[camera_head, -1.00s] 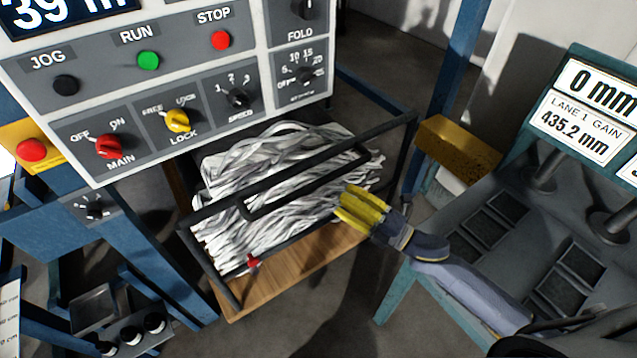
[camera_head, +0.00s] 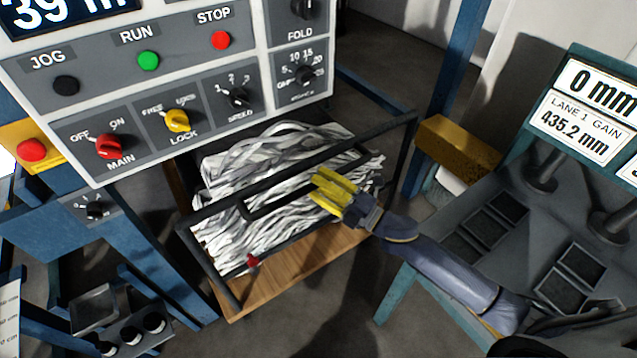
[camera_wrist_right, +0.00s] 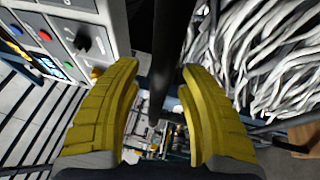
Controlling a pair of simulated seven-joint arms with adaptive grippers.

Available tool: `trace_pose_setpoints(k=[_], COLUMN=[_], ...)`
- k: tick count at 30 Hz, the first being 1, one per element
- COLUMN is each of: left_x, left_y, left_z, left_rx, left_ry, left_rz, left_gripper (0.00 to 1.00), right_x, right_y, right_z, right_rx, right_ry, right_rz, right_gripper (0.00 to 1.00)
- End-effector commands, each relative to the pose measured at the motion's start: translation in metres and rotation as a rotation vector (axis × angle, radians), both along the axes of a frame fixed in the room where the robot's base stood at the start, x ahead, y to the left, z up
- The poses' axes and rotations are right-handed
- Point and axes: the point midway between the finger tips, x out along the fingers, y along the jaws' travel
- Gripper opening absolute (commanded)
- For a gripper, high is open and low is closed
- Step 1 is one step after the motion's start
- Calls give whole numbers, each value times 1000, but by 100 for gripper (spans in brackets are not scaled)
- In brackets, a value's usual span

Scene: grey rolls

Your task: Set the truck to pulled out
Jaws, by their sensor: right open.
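The truck (camera_head: 285,277) is a low cart with a wooden deck and a black rail frame, heaped with pale grey strips (camera_head: 255,235). It stands under the control panel, partly hidden by it. A black handle bar (camera_head: 270,205) runs slantwise across its near side, and a small red part (camera_head: 253,261) sits at its lower front. My right gripper (camera_head: 315,187), with yellow fingers, is open at the handle. In the right wrist view, a dark bar (camera_wrist_right: 160,50) lies between the open fingers (camera_wrist_right: 160,72), apart from both; contact is not visible. My left gripper is out of view.
The control panel (camera_head: 185,85) with knobs and buttons overhangs the truck's back left. A blue frame post (camera_head: 150,260) stands at left. A teal-framed machine (camera_head: 395,290) with display screens is at right. Grey floor (camera_head: 340,320) is clear in front.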

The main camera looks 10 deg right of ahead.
Motion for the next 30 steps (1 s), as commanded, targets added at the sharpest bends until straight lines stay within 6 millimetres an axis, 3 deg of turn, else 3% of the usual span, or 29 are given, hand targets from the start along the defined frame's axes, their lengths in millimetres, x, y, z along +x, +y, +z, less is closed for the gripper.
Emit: trace_pose_setpoints(k=[3,14,24,30], left_x=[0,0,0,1], left_y=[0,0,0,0], left_z=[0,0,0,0], left_rx=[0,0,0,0], left_ry=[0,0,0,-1], left_rz=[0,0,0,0], left_gripper=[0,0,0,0], right_x=[0,0,-1,-13], right_y=[0,0,-1,-6], right_z=[0,0,0,0], right_rx=[0,0,0,0], right_ry=[0,0,0,1], right_rz=[0,0,-1,1], right_gripper=[42,0,0,0])
